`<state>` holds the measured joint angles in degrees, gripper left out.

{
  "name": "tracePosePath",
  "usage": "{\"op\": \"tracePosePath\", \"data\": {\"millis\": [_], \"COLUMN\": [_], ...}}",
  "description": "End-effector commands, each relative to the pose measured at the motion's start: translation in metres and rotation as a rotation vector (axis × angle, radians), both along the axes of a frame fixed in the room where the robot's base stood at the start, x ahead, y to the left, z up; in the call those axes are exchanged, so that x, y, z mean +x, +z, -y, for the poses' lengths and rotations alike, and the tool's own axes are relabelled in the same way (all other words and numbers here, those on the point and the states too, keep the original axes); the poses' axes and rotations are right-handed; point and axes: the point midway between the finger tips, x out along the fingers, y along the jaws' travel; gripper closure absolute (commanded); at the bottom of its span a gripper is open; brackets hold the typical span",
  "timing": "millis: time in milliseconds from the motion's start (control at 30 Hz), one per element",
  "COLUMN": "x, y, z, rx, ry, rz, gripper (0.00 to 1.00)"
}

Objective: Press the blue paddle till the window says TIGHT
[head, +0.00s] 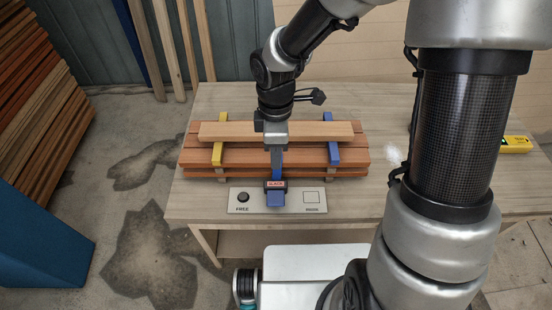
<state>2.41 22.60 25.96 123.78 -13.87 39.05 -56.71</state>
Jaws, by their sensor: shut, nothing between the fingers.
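The blue paddle (276,199) sits at the middle of a light control plate (240,207) on the front of the bench. Just above it is a small dark window (275,184) with red lettering that appears to read SLACK. My gripper (275,164) is shut and empty, pointing down over the wood stack behind the window. It covers part of a blue strap (277,174) that runs toward the window. I cannot tell whether the fingertips touch the strap or stack; they look apart from the paddle.
The plate has a black FREE knob (243,197) and a pale square (312,197). A yellow tool (515,144) lies at right.

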Motion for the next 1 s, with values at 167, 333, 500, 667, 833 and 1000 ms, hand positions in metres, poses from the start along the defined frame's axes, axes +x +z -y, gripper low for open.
{"op": "tracePosePath", "data": {"millis": [167,333,500,667,833,1000], "x": [0.000,0.000,0.001,0.011,0.019,0.020], "y": [0.000,0.000,-0.001,-0.008,-0.007,-0.002], "z": [0.000,0.000,0.000,-0.001,-0.001,-0.001], "rx": [0.000,0.000,0.000,-0.006,-0.001,0.002], "ry": [0.000,0.000,-0.001,-0.007,-0.004,0.001], "rz": [0.000,0.000,-0.004,-0.087,-0.200,-0.237], "gripper": [1.00,1.00,1.00,1.00,1.00,1.00]}}
